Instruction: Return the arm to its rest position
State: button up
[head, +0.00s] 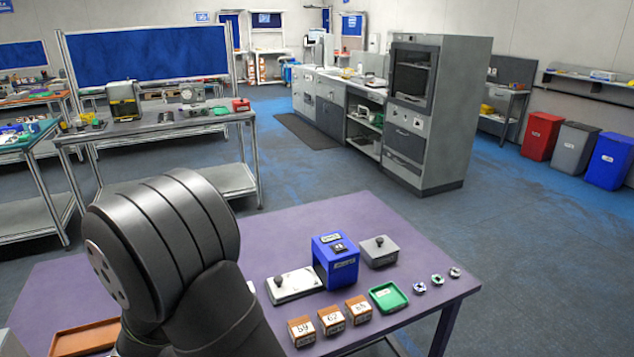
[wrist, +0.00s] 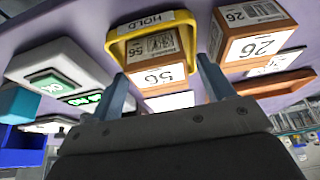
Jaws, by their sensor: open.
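My arm's dark rounded links fill the lower left of the head view, and my gripper itself does not show there. In the wrist view my gripper (wrist: 160,72) is open, with its two grey-blue fingers apart. A brown box marked 56 (wrist: 157,77) shows between the fingertips, within the rim of a yellow tray labelled HOLD (wrist: 118,43). I cannot tell how far the fingers are from the box. Another brown box marked 26 (wrist: 250,48) is at the upper right of the wrist view.
The purple table (head: 262,218) bears a blue device (head: 336,262), a grey block with a knob (head: 379,251), a white plate with a knob (head: 294,284), a green tray (head: 388,297) and several brown boxes (head: 331,320). A brown tray (head: 85,339) is at lower left.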

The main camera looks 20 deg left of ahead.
jog(key=shift+r, duration=0.2)
dwell(0.3)
jog(key=v, duration=1.1)
jog(key=x, duration=1.1)
jog(key=shift+f, duration=0.2)
notch_tip(320, 180, up, 4)
jog(key=shift+r, duration=0.1)
jog(key=w+d+r, duration=0.7)
jog(key=d, duration=0.2)
jog(key=a+f, duration=0.1)
jog(key=a, duration=2.7)
jog(key=shift+a+f, duration=0.25)
jog(key=shift+f, duration=0.05)
